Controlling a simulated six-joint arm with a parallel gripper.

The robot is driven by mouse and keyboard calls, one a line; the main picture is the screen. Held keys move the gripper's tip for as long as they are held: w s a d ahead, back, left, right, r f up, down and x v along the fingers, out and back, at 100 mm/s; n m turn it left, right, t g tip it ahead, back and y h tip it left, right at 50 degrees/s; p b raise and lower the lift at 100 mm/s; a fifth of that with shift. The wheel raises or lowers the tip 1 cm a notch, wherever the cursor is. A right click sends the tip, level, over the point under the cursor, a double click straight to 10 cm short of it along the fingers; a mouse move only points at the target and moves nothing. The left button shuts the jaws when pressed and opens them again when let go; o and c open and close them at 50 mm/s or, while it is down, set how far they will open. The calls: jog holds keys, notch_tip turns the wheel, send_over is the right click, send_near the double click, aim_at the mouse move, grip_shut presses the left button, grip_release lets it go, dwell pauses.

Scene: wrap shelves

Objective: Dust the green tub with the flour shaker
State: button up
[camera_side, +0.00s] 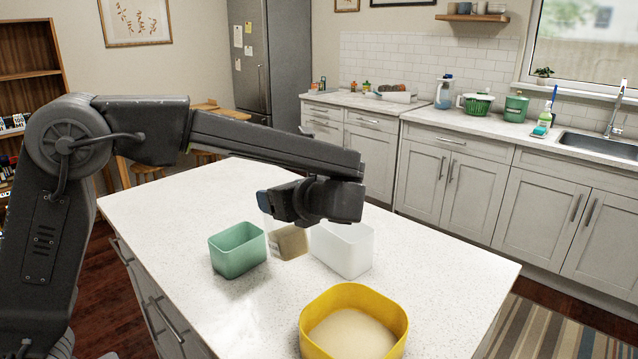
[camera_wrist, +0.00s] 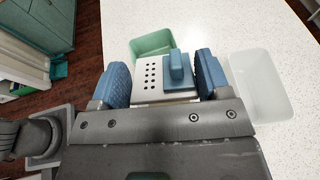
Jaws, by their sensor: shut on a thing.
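My gripper (camera_side: 290,205) is shut on the flour shaker (camera_side: 289,243), a clear container with tan flour in its lower part. In the wrist view the blue finger pads of my gripper (camera_wrist: 165,80) sit on either side of the shaker's white lid with round holes (camera_wrist: 152,75) and blue knob. The shaker looks slightly tilted in the side view, lid up. The green tub (camera_side: 238,252) stands on the counter just left of the shaker; its rim also shows beyond the lid in the wrist view (camera_wrist: 150,42). I cannot tell whether the shaker touches the counter.
A white tub (camera_side: 345,255) stands close right of the shaker, also in the wrist view (camera_wrist: 262,85). A yellow tub (camera_side: 390,330) with pale powder stands at the front. The white island counter (camera_side: 450,285) is clear toward the right. Kitchen cabinets line the back.

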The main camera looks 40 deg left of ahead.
jog(key=a+f+n+g+h, duration=0.1)
jog(key=a+f+h, duration=0.1)
jog(key=a, duration=0.3)
jog(key=s+a+f+n+g+h, duration=0.1)
jog(key=a+f+h, duration=0.2)
jog(key=a, duration=0.3)
jog(key=shift+a+f+g+h, duration=0.25)
jog(key=shift+f+g+h, duration=0.05)
jog(key=shift+f, duration=0.6)
